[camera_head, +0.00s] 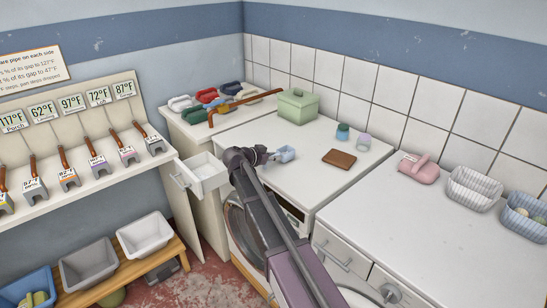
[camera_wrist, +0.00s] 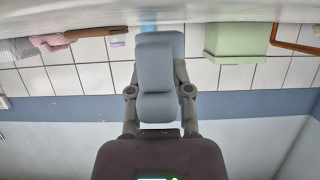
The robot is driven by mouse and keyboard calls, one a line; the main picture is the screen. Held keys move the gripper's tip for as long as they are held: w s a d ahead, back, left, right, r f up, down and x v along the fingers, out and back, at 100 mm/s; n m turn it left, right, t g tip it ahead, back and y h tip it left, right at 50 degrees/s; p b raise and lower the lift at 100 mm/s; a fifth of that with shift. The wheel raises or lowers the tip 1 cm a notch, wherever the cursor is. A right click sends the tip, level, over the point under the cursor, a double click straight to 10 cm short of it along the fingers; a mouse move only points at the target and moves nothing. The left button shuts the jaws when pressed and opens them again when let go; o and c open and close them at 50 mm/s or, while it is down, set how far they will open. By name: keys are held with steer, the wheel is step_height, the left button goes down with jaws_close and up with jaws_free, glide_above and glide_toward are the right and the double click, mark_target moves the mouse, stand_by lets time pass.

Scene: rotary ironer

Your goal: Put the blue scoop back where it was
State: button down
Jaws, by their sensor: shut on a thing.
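The blue scoop (camera_head: 286,153) is pale grey-blue and shows at the end of my arm, over the white machine top. In the wrist view the scoop (camera_wrist: 158,62) fills the space between the two fingers. My gripper (camera_head: 270,155) is shut on it; the fingers (camera_wrist: 159,92) lie along both its sides. The wrist picture is upside down, with the white top along its upper edge. The scoop is close to that top, but I cannot tell whether it touches.
A green lidded box (camera_head: 297,107) stands behind, with a brown pipe (camera_head: 240,104) to its left. A brown block (camera_head: 339,158) and two small jars (camera_head: 343,132) lie to the right. An open white drawer (camera_head: 208,180) juts out at left. The machine top's middle is clear.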

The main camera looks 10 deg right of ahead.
steer(key=shift+f+b, duration=0.55)
steer(key=shift+f, duration=0.1)
steer(key=shift+c, duration=2.3)
jaws_free()
steer(key=shift+r, duration=0.2)
